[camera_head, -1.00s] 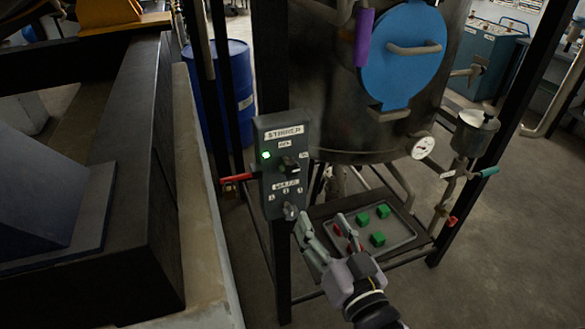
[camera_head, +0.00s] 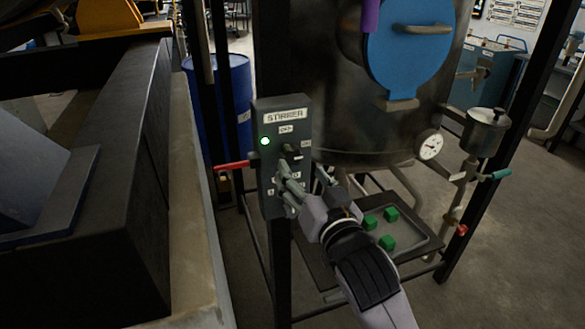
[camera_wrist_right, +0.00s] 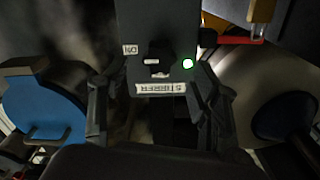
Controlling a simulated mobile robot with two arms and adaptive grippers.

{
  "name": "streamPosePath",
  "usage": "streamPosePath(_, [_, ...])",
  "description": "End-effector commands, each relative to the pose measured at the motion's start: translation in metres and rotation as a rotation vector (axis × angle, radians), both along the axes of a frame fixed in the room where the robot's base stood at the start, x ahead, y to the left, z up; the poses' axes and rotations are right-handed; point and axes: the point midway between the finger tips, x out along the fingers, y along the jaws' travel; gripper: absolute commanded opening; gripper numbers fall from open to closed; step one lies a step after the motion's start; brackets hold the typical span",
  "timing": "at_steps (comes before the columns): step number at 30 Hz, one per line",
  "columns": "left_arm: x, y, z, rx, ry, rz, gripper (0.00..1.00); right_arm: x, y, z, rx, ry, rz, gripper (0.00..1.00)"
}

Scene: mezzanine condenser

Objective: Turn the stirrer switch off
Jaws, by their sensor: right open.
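The grey stirrer panel (camera_head: 266,190) stands on a dark post in the head view. It carries a STIRRER label (camera_head: 284,115), a lit green lamp (camera_head: 265,141) and a dark switch knob (camera_head: 292,150). In the right wrist view the panel appears upside down, with the switch knob (camera_wrist_right: 160,62) and the green lamp (camera_wrist_right: 188,64) beside it. My right gripper (camera_head: 302,177) is open just in front of the panel, below the knob, and hides the lower controls. In the wrist view its fingers (camera_wrist_right: 155,88) are spread, with the knob between their lines and nothing held. My left gripper is not in view.
A red-handled lever (camera_head: 232,165) sticks out left of the panel. The steel vessel (camera_head: 350,110) with a blue hatch (camera_head: 410,50) stands behind. A tray (camera_head: 432,244) with green blocks lies below right. A blue drum (camera_head: 239,85) stands behind left.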

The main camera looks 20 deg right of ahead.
Motion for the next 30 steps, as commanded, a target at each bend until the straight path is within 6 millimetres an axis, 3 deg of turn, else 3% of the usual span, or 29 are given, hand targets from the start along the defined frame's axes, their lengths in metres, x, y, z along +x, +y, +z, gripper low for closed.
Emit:
streamPosePath(6, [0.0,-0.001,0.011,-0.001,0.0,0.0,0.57,0.042,0.001,0.005,-0.001,-0.003,-0.001,0.57])
streamPosePath(12, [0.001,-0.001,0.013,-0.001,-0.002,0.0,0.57,0.061,0.002,0.004,0.001,-0.003,0.0,0.57])
streamPosePath(22, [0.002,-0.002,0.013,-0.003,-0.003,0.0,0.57,0.065,0.002,0.003,0.002,-0.003,0.0,0.57])
streamPosePath(30, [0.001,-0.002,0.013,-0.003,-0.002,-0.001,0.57,0.064,0.002,0.003,0.001,-0.003,0.0,0.4])
